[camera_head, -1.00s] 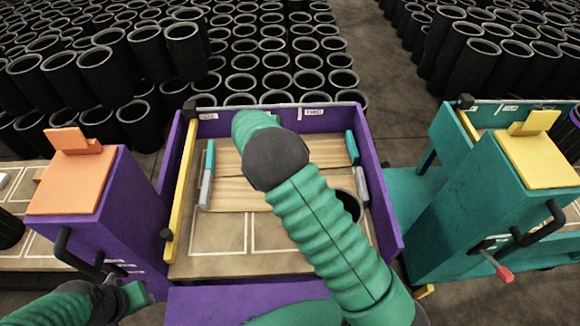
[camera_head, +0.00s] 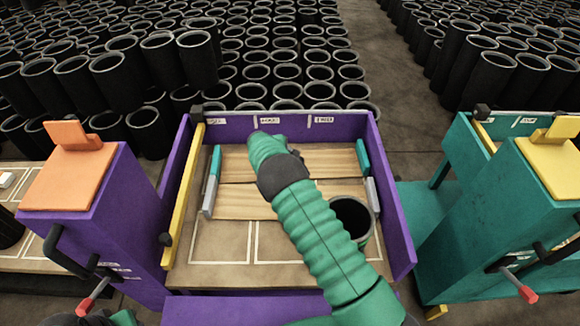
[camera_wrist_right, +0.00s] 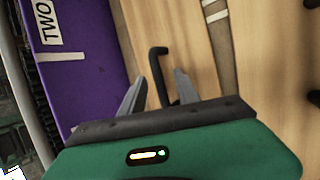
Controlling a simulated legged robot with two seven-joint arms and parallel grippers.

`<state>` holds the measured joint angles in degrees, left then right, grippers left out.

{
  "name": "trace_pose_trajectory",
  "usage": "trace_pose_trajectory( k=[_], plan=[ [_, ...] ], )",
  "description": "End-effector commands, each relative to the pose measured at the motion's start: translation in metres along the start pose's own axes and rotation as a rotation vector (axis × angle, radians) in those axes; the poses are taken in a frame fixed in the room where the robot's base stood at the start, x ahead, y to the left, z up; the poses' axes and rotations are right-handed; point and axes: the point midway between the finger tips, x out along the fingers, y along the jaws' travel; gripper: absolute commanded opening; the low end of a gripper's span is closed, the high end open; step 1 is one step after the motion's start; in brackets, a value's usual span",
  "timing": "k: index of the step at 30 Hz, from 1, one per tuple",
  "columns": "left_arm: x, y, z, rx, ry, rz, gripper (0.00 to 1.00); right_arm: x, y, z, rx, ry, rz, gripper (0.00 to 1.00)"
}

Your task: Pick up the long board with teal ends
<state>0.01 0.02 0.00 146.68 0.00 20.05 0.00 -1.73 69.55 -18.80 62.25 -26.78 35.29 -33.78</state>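The long board with teal ends (camera_head: 333,161) lies flat across the back of the purple-walled tray (camera_head: 391,190). Its teal ends show at left (camera_head: 216,161) and right (camera_head: 362,156); my right arm covers part of its middle. My right gripper (camera_wrist_right: 159,84) is open over wood in the right wrist view. A black bent handle (camera_wrist_right: 158,68) stands between its fingers, apart from both. In the head view its fingers are hidden by my arm. My left gripper (camera_head: 122,318) barely shows at the bottom left edge, fingers unseen.
A second board with grey ends (camera_head: 235,203) lies just in front. A black sleeve (camera_head: 352,216) stands at the tray's right. A yellow bar (camera_head: 183,195) runs along its left side. Orange-topped (camera_head: 75,180) and yellow-topped (camera_head: 553,165) stands flank the tray.

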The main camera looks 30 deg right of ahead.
Motion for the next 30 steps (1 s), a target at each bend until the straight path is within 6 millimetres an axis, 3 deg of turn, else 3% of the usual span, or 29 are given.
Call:
trace_pose_trajectory(
  k=[3,12,30],
  plan=[
    [-0.0009,0.0001,-0.0004,0.0,0.0,0.0,0.32,-0.0016,0.0006,-0.0001,0.0,0.0,0.001,0.37],
    [-0.0009,0.0,-0.0003,0.0,0.0,0.0,0.32,-0.0016,0.0004,-0.0005,-0.001,0.0,0.001,0.0],
    [-0.0008,0.0,-0.0003,0.0,0.0,0.0,0.32,-0.0016,0.0002,-0.0004,0.002,0.0,0.0,0.0]
  ],
)
